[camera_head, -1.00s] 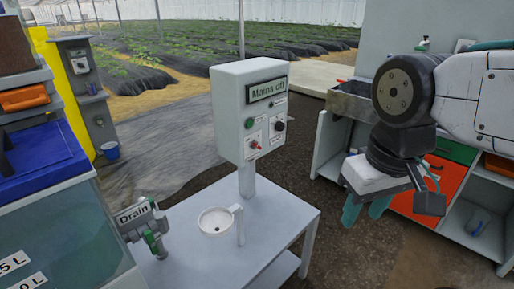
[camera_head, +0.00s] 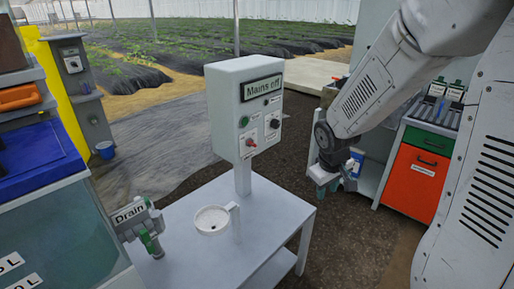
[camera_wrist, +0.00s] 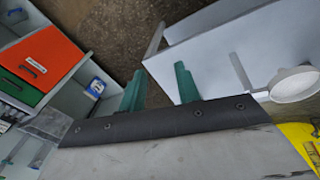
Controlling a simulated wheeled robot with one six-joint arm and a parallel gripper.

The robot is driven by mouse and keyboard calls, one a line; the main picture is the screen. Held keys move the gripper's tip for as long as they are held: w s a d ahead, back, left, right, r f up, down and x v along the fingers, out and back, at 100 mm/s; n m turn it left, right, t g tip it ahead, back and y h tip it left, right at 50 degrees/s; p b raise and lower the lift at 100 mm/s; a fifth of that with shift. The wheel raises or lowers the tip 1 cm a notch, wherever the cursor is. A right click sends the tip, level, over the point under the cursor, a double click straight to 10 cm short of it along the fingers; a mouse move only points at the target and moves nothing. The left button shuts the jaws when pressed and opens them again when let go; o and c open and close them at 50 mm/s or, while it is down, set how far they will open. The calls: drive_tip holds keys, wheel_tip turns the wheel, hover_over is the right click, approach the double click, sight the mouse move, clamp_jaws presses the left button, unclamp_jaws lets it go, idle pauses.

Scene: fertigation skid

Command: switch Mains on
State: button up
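The grey control box (camera_head: 222,110) stands on a post on the white table. Its display (camera_head: 262,88) reads "Mains off". On its front are a green button (camera_head: 244,121), a red switch or knob (camera_head: 250,142) on a white plate, and a dark knob (camera_head: 275,124). The small labels are too small to read. My gripper (camera_head: 325,185) hangs to the right of the box and table, apart from both. In the wrist view the two green fingers (camera_wrist: 160,88) stand apart with nothing between them.
The white table (camera_head: 185,215) carries a round white cup (camera_head: 212,220). A valve labelled Drain (camera_head: 148,235) is at its left. A blue-lidded tank (camera_head: 40,160) stands further left. A cabinet with an orange-red door (camera_head: 413,180) is behind my arm. Dark floor lies between.

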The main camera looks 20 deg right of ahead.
drive_tip(key=w+d+f+n+t+y, duration=0.1)
drive_tip(key=w+f+n+t, duration=0.3)
drive_tip(key=w+f, duration=0.6)
drive_tip(key=n+t+y, duration=0.9)
drive_tip(key=t+y, duration=0.1)
approach(254, 145)
drive_tip(key=x, duration=0.8)
drive_tip(key=shift+a, duration=0.1)
clamp_jaws()
